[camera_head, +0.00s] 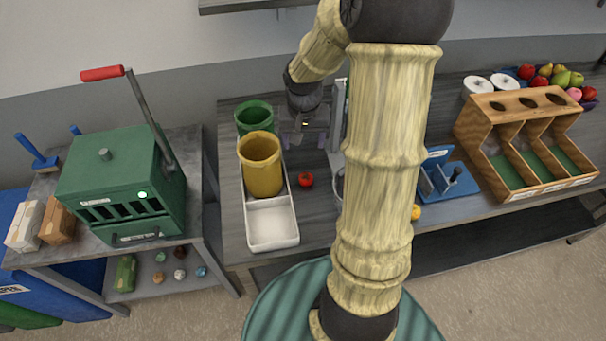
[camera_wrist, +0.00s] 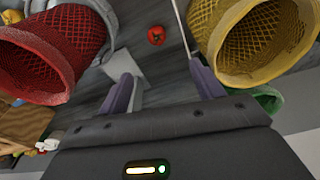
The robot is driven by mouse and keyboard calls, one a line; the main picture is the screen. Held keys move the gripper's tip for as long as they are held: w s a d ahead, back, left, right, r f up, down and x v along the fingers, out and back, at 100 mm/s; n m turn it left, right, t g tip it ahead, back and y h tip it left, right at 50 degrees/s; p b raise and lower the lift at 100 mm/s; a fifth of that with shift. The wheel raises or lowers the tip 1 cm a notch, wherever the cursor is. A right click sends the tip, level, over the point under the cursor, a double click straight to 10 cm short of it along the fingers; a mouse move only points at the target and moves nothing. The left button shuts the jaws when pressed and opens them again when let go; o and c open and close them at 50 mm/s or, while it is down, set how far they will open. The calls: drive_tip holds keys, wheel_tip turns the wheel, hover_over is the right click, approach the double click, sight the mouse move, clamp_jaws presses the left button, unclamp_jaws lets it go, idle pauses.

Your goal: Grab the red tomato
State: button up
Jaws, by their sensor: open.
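The red tomato (camera_head: 306,180) lies on the grey table to the right of the white tray. It also shows near the top middle of the wrist view (camera_wrist: 156,35). My gripper (camera_head: 305,135) is behind the tomato in the head view, partly hidden by my arm.
A yellow basket (camera_head: 261,165) and a green one (camera_head: 254,117) stand at the white tray (camera_head: 271,225), left of the tomato. A red basket (camera_wrist: 50,55) shows at the left of the wrist view. A blue holder (camera_head: 447,182) and wooden bin (camera_head: 520,140) stand right.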

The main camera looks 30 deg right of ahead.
hover_over(306, 176)
drive_tip(key=f, duration=1.2)
drive_tip(key=shift+w+a+f+p, duration=0.15)
drive_tip(key=shift+a+p, duration=0.05)
drive_tip(key=shift+p, duration=0.1)
drive_tip(key=shift+s+f, duration=0.2)
drive_tip(key=shift+f, duration=0.35)
wheel_tip(306, 176, down, 4)
drive_tip(key=shift+d+f+p, duration=0.1)
drive_tip(key=shift+d+p, duration=0.05)
drive_tip(key=shift+p, duration=0.25)
drive_tip(key=shift+c, duration=0.5)
